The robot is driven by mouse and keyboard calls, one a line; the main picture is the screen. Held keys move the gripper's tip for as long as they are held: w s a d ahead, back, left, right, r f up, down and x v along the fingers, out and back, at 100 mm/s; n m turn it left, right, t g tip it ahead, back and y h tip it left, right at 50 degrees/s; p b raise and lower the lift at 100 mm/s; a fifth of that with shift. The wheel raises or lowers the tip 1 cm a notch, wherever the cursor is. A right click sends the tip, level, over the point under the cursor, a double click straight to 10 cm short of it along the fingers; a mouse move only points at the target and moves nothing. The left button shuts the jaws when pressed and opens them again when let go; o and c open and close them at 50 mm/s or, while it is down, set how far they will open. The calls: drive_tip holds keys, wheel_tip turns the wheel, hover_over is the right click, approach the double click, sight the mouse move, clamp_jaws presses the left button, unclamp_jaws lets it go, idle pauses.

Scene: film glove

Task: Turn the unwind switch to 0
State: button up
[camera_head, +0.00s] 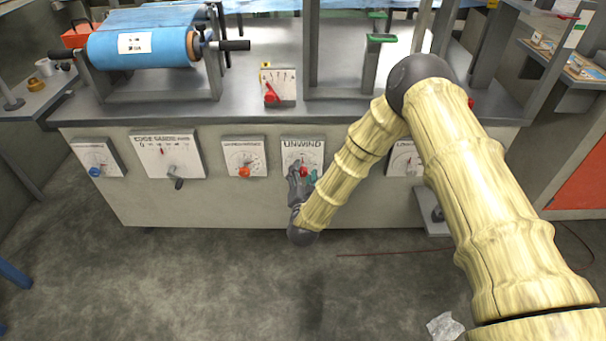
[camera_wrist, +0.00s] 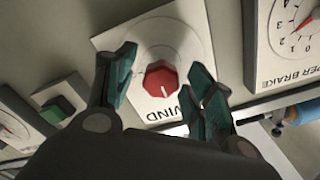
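The unwind switch is a red knob on a white panel (camera_head: 303,147) labelled UNWIND, on the front of the bench. In the wrist view the red knob (camera_wrist: 160,78) sits at the centre of a round dial on the white panel (camera_wrist: 186,18). My gripper (camera_head: 303,178) is at the lower part of this panel in the head view. In the wrist view my gripper (camera_wrist: 165,88) is open, with dark green fingers to the left and right of the knob. Contact with the knob cannot be told. The dial's numbers and the setting are not readable.
Another panel with an orange knob (camera_head: 244,172) is left of the unwind panel. A panel with a lever (camera_head: 176,182) stands farther left. A partly covered panel (camera_head: 403,160) is to the right.

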drive_tip(key=s, duration=1.2)
idle(0.5)
drive_tip(key=s+d+f+n+g+y, duration=0.1)
drive_tip(key=s+d+f+n+g, duration=0.2)
drive_tip(key=s+d+f+g, duration=0.35)
drive_tip(key=s+d+f+n+g+y, duration=0.1)
drive_tip(key=s+d+f+n+g, duration=0.2)
drive_tip(key=s+f, duration=0.6)
drive_tip(key=s+d+f+n+g+h, duration=0.1)
drive_tip(key=s+d+g, duration=0.3)
drive_tip(key=s+d, duration=0.55)
drive_tip(key=s+d+f+g+h, duration=0.1)
drive_tip(key=s+d+g, duration=0.35)
drive_tip(key=s, duration=0.95)
wheel_tip(320, 180, up, 22)
drive_tip(key=p, duration=2.2)
drive_tip(key=shift+a, duration=0.45)
